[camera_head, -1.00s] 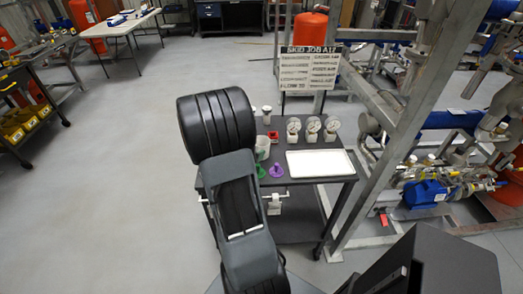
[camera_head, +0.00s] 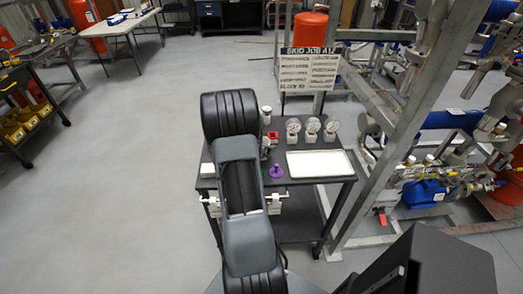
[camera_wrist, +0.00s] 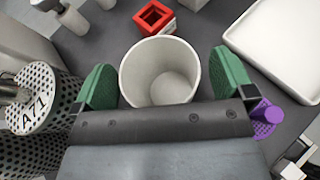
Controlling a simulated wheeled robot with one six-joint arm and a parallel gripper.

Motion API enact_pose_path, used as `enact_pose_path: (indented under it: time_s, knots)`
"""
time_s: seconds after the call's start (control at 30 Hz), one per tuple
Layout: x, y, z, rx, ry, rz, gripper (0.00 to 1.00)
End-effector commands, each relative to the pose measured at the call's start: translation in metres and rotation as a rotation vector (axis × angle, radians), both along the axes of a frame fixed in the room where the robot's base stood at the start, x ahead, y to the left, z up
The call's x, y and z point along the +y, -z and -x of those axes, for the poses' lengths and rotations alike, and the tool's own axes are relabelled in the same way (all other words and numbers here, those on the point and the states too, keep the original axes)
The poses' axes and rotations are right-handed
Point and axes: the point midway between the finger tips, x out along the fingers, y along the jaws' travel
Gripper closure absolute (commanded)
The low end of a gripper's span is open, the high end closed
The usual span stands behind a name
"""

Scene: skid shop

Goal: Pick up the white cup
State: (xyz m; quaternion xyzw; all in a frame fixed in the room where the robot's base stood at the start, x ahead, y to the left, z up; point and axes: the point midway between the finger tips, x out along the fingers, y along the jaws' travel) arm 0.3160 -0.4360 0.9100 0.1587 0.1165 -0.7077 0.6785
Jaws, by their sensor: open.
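The white cup (camera_wrist: 160,70) stands upright on the dark cart top in the wrist view, its open mouth facing the camera. It looks empty. My gripper (camera_wrist: 164,82) is open, with one green fingertip on the left and one on the right of the cup. A narrow gap shows on the right side; on the left, the finger is close to the wall, and I cannot tell whether it touches. In the head view my own arm hides most or all of the cup and the gripper.
A red square block (camera_wrist: 154,17) sits just beyond the cup. A purple piece (camera_wrist: 264,115) lies close to the right finger. A white tray (camera_head: 320,163) and several white gauges (camera_head: 312,128) occupy the cart's right side. Perforated cylinders (camera_wrist: 40,95) stand at left in the wrist view.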

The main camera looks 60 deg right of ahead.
Motion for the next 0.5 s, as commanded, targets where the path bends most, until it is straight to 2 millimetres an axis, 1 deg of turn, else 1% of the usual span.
enact_pose_path:
  time_s: [0.1, 0.5]
  knots:
    - [0.0001, 0.0, 0.0, 0.0, 0.0, 0.0, 0.0]
    - [0.0002, -0.0002, 0.0, 0.0, 0.0, 0.0, 0.38]
